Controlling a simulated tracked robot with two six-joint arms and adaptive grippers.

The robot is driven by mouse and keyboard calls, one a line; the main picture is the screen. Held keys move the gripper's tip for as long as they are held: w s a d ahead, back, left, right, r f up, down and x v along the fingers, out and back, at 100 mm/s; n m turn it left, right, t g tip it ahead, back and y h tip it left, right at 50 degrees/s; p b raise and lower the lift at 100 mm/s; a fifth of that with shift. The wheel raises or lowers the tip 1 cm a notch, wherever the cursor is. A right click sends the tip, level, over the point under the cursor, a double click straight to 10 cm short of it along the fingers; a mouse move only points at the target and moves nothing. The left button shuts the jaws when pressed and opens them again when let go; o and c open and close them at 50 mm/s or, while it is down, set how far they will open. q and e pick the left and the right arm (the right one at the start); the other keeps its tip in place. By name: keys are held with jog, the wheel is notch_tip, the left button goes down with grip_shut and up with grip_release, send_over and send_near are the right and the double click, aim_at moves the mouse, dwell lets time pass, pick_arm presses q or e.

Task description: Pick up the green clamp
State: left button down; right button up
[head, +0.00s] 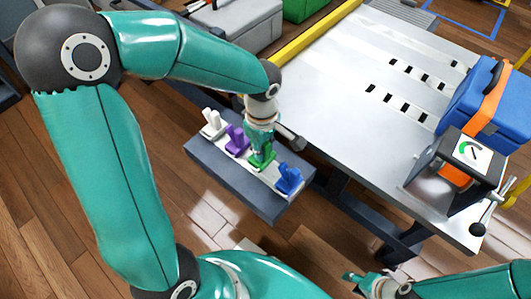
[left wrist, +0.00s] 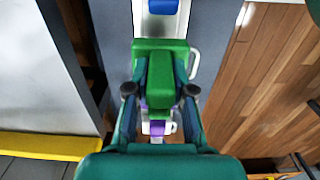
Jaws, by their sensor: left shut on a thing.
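The green clamp (head: 264,157) is between the purple clamp (head: 236,138) and the blue clamp (head: 289,178) in a row along a pale strip on a dark grey block. My left gripper (head: 260,147) comes down from above and is shut on the green clamp. In the left wrist view the green clamp (left wrist: 161,75) shows between the two fingers. Whether it touches the strip I cannot tell. My right gripper (head: 358,283) is at the bottom right, away from the clamps; its jaws are too small to read.
A white clamp (head: 213,123) stands at the far left end of the row. A metal table (head: 330,75) lies to the right, with a blue case (head: 475,105) and an orange strap (head: 490,95). A gauge box (head: 465,155) stands at its near corner.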

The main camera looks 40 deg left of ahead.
pick_arm(q)
notch_tip(320, 180, up, 17)
jog(key=p, duration=0.5)
jog(key=shift+r, duration=0.15)
notch_tip(320, 180, up, 6)
jog(key=p, duration=0.6)
jog(key=shift+r, duration=0.2)
